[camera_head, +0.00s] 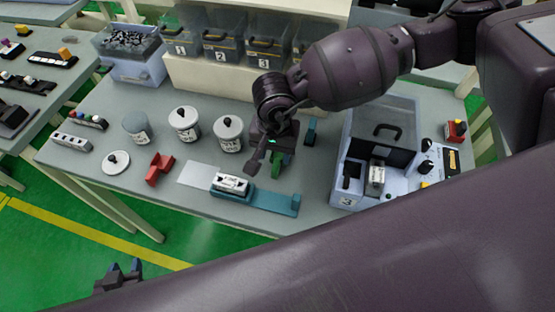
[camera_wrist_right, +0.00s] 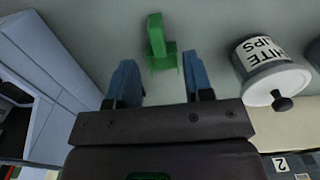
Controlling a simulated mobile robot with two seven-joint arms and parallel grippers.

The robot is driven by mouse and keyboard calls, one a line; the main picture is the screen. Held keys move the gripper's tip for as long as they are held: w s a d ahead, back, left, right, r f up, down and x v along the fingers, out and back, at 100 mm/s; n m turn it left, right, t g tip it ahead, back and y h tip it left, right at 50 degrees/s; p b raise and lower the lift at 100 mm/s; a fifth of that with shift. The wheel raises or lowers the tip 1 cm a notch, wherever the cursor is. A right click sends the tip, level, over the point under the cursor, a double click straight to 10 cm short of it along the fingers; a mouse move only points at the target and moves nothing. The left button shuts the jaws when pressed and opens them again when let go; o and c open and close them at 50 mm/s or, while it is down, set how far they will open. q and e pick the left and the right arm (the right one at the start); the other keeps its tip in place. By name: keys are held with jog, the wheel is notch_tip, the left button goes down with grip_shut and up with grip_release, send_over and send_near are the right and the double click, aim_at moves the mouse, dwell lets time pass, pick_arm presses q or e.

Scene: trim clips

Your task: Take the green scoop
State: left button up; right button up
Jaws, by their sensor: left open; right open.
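The green scoop (camera_head: 277,165) lies on the grey table, partly hidden by my right gripper in the head view. In the right wrist view the scoop (camera_wrist_right: 157,47) is clear, with its wider part towards me. My right gripper (camera_wrist_right: 160,68) is open and empty. Its blue fingers frame the scoop's near end in the picture, but I cannot tell how high they are above it. In the head view the right gripper (camera_head: 263,160) points down over the scoop. My left gripper (camera_head: 123,266) is open and empty at lower left, away from the table.
Lidded canisters (camera_head: 229,134) stand left of my right gripper; one (camera_wrist_right: 267,70) shows in the wrist view. A teal fixture (camera_head: 270,201) holding a white labelled part (camera_head: 230,184) lies in front. A pale machine (camera_head: 347,197) stands right. Numbered bins (camera_head: 222,47) are behind.

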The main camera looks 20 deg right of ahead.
aim_at(276, 165)
jog(key=shift+s+f+p, duration=0.2)
jog(key=shift+f+p, duration=0.35)
jog(key=shift+f, duration=2.2)
grip_shut()
